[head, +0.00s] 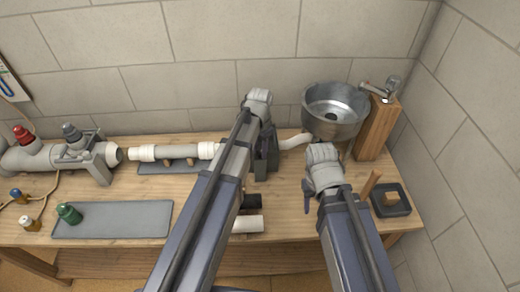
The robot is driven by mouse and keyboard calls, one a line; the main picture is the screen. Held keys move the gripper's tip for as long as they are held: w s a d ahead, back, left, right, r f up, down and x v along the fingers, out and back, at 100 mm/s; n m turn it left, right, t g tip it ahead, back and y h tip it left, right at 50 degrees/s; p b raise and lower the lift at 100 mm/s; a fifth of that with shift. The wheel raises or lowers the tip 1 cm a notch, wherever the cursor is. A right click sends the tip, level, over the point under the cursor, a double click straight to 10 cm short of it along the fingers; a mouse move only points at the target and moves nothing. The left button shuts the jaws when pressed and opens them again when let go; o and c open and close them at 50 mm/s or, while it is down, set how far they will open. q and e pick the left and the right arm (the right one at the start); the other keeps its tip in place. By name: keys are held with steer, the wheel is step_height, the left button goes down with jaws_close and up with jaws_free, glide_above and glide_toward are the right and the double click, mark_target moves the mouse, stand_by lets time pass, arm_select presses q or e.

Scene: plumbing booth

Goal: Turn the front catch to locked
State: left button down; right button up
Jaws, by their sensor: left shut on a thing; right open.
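My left gripper (266,160) is a dark block at the middle of the bench, beside the pale bent pipe (296,142) under the steel basin. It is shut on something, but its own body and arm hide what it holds. My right gripper (309,188) is open, low in front of the basin; its wrist hides most of it. I cannot make out a front catch for certain. A grey clamp-like fitting (98,160) sits round the large pipe at the left. A grey pipe with white ends (176,151) lies in line with it.
The steel basin (336,108) stands by a wooden post with a tap (378,125). A dark tray (391,205) is at the right. A white cylinder (248,223) lies near my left arm. A grey mat (120,222) carries a green-capped piece (68,213). Walls close the back and right.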

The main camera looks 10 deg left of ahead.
mark_target(260, 152)
arm_select(q)
steer(key=c, duration=0.5)
jaws_free()
steer(key=shift+r, duration=0.1)
step_height(260, 152, up, 8)
steer(key=p, duration=0.8)
steer(key=shift+f, duration=0.2)
steer(key=shift+s+d, duration=0.1)
steer(key=shift+s, duration=0.05)
steer(key=s+d, duration=0.3)
steer(key=s, duration=0.3)
steer(key=s+d+n+b, duration=0.1)
steer(key=s+d, duration=0.2)
steer(key=s, duration=0.3)
steer(key=s+d+f+n+y, duration=0.1)
steer(key=s+d, duration=0.1)
steer(key=s, duration=0.3)
steer(key=shift+s+d+f, duration=0.1)
steer(key=shift+s+d, duration=0.3)
